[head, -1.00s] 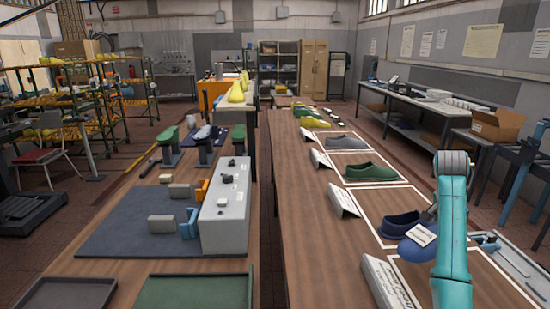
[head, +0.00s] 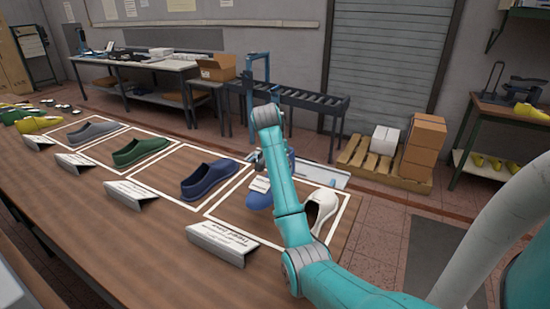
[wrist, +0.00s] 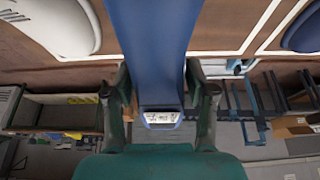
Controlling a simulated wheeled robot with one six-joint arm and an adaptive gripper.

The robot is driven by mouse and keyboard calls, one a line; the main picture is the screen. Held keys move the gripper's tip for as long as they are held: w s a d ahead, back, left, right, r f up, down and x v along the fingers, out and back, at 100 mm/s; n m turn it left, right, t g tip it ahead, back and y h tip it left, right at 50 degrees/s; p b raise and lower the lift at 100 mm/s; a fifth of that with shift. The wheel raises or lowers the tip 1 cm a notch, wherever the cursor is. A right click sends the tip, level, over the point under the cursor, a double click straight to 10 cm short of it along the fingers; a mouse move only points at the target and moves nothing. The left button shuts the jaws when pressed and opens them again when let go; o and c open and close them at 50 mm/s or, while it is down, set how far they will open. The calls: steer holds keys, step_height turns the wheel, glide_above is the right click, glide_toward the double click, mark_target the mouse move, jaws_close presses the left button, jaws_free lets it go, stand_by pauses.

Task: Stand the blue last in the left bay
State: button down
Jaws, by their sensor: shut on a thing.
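The blue last (head: 259,199) carries a white label and is held over the table at the middle of the head view. My gripper (head: 262,162) is shut on it, mostly hidden behind my teal arm. In the wrist view the blue last (wrist: 150,35) runs up between the fingers of my gripper (wrist: 158,98), with a small label at its near end. I cannot tell whether it touches the table. No place marked as the left bay can be made out in the current views.
The table has white-outlined spaces with folded signs (head: 222,244). A navy shoe (head: 208,180), a green shoe (head: 141,151) and a grey shoe (head: 93,131) stand left of the last. A white shoe (head: 322,212) is close by on the right. A roller conveyor (head: 310,100) stands behind.

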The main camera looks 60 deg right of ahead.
steer(key=shift+a+f, duration=0.15)
steer(key=shift+f, duration=3.15)
steer(key=shift+f, duration=0.2)
steer(key=shift+c, duration=1.4)
jaws_free()
steer(key=shift+f, duration=0.1)
